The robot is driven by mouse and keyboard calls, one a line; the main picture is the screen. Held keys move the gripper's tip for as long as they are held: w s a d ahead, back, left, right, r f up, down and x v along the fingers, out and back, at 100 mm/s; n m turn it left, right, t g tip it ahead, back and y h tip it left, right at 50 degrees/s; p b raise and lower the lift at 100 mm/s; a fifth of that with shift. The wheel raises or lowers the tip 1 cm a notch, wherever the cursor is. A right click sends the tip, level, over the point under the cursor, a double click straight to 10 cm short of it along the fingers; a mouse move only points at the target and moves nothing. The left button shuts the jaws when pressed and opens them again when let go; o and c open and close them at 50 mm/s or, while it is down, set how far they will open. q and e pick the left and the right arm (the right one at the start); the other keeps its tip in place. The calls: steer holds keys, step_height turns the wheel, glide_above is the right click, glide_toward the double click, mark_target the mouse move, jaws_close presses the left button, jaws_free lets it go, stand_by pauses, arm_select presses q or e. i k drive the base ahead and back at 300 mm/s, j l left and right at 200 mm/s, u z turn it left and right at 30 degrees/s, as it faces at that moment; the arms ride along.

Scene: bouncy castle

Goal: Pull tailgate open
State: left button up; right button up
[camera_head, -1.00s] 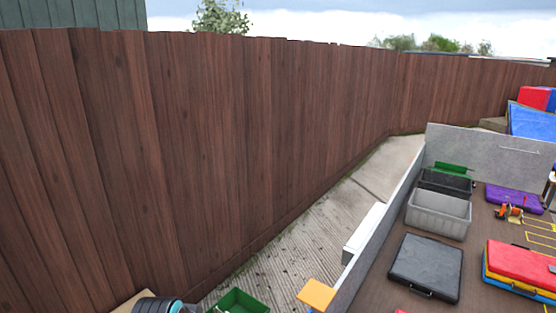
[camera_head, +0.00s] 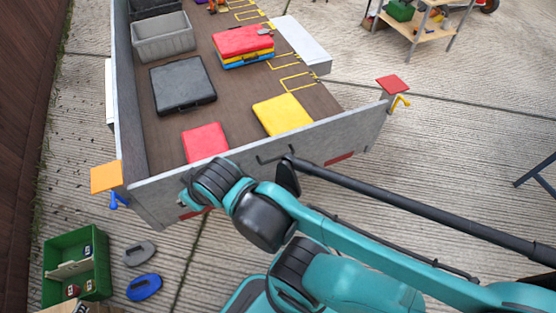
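The grey tailgate (camera_head: 345,133) stands upright across the near end of the trailer bed. A dark bar handle (camera_head: 276,155) sits on it near the middle. An orange plate (camera_head: 106,177) with a blue lever (camera_head: 119,202) is at its left end. A red plate (camera_head: 393,84) with a yellow lever (camera_head: 400,101) is at its right end. My teal and black arm links cross in front of the tailgate's lower part and hide some of it. I cannot make out gripper fingers on either arm.
The trailer bed (camera_head: 235,110) holds a black case (camera_head: 182,83), a grey crate (camera_head: 163,37) and coloured cases. A green box (camera_head: 77,264) and two oval pieces (camera_head: 144,287) lie at lower left. A workbench (camera_head: 428,30) stands at upper right. Concrete right of the trailer is mostly clear.

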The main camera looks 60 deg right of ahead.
mark_target(325, 140)
steer(key=z, duration=1.8)
steer(key=k+l, duration=0.15)
steer(key=l, duration=0.2)
steer(key=k+l+u, duration=0.15)
steer(key=l, duration=0.2)
